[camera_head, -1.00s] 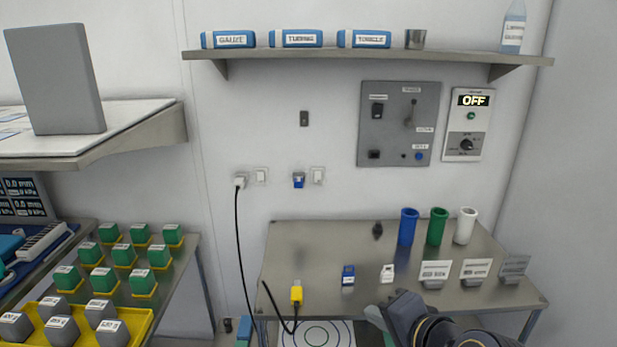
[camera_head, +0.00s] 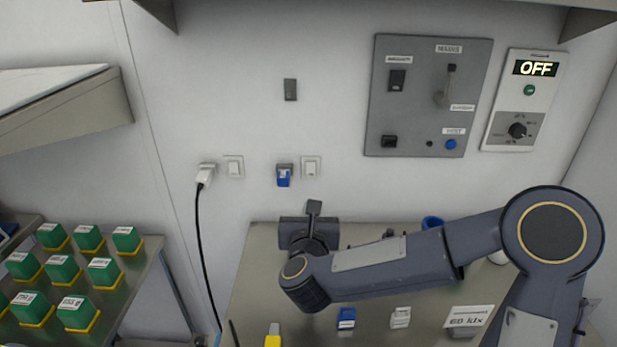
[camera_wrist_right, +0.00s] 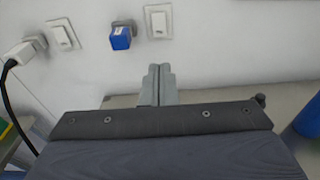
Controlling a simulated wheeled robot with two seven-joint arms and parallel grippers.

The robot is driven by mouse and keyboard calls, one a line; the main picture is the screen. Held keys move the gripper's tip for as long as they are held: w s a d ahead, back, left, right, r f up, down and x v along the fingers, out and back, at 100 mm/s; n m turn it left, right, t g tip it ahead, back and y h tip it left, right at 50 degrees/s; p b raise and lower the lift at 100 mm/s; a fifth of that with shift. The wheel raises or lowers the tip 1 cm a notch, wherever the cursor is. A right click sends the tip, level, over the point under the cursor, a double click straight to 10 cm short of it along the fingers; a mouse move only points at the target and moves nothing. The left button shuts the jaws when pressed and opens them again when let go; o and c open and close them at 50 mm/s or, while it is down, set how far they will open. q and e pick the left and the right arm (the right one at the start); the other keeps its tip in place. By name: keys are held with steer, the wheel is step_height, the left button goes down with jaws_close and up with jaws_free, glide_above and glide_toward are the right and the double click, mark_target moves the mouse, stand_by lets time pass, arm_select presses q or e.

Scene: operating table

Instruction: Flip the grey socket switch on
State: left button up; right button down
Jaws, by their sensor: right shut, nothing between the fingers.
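A dark grey wall switch (camera_head: 290,90) sits alone, above two sockets. The left socket holds a white plug (camera_head: 205,173) with a black cord, beside a white rocker switch (camera_head: 233,166). The right socket holds a blue plug (camera_head: 284,177), beside another white rocker switch (camera_head: 311,166). In the right wrist view, the blue plug (camera_wrist_right: 121,40) and its neighbouring switch (camera_wrist_right: 158,21) are above my fingertips. My left gripper is out of view.
A grey control panel (camera_head: 428,100) and a white box reading OFF (camera_head: 523,98) hang to the right. The metal table (camera_head: 250,265) below bears a blue cup (camera_head: 432,223) and small labelled blocks. Wall around the switches is clear.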

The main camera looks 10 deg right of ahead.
mark_target(311, 176)
steer(key=p+x, duration=0.4)
steer(key=x, duration=1)
steer(key=shift+r, duration=0.1)
